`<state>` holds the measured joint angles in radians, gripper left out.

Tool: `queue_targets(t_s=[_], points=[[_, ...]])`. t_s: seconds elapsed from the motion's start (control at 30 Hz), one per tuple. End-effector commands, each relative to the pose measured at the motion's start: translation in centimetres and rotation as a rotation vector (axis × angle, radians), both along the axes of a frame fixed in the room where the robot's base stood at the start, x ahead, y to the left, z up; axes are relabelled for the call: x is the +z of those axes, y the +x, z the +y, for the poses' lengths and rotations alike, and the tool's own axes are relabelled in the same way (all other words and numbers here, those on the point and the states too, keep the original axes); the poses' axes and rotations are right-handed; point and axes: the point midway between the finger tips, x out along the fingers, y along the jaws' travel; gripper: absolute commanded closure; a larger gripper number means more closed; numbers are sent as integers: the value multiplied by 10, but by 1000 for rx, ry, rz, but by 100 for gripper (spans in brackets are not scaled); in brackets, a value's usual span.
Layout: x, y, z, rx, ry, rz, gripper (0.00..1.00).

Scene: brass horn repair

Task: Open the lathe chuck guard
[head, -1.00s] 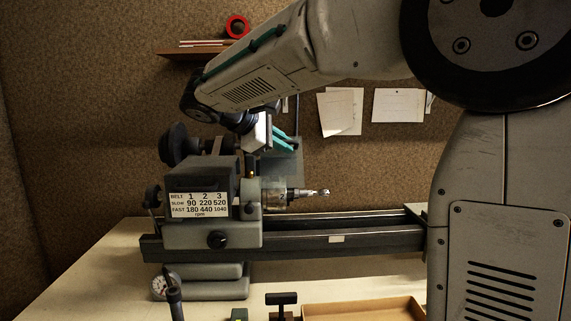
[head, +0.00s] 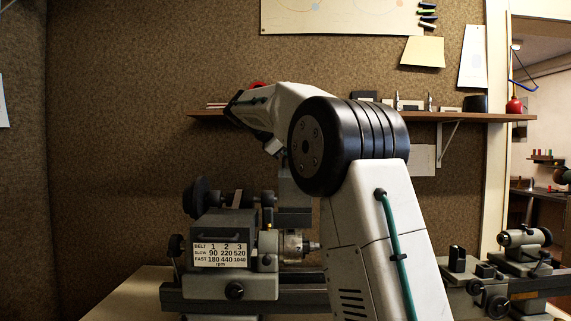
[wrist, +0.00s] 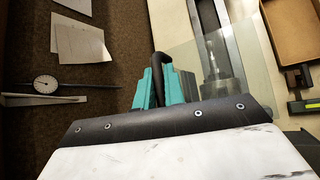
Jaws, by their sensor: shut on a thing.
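The lathe (head: 236,285) stands on the bench in the head view, with a belt-speed label on its headstock and the metal chuck (head: 293,246) at its right side. The chuck guard is a clear sheet (wrist: 188,55) in the wrist view, seen over part of the lathe bed. In the head view, a greyish panel that looks like the guard (head: 294,217) is above the chuck. My gripper (wrist: 160,78) has teal fingers shut on the guard's black bent handle (wrist: 158,60). My arm hides the fingers in the head view.
A wall shelf (head: 463,117) with small items runs behind my arm. A cardboard-brown tray (wrist: 292,30) lies on the bench beyond the lathe bed (wrist: 207,22). Papers (wrist: 78,42) and a dial gauge (wrist: 45,85) are at the left.

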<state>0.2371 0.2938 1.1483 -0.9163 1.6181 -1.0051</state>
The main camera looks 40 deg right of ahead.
Motion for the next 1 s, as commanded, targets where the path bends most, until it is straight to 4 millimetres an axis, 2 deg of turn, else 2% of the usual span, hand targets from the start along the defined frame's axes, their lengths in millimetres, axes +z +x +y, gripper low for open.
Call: queue_targets(t_s=[0.23, 0.73, 0.77, 0.8, 1.0], points=[[3, 7, -12, -6, -1, 1, 100], [4, 9, -13, -4, -2, 1, 100], [4, 9, -13, -4, -1, 2, 84], [4, 9, -13, -4, -1, 2, 80], [4, 9, -12, -3, -1, 1, 80]])
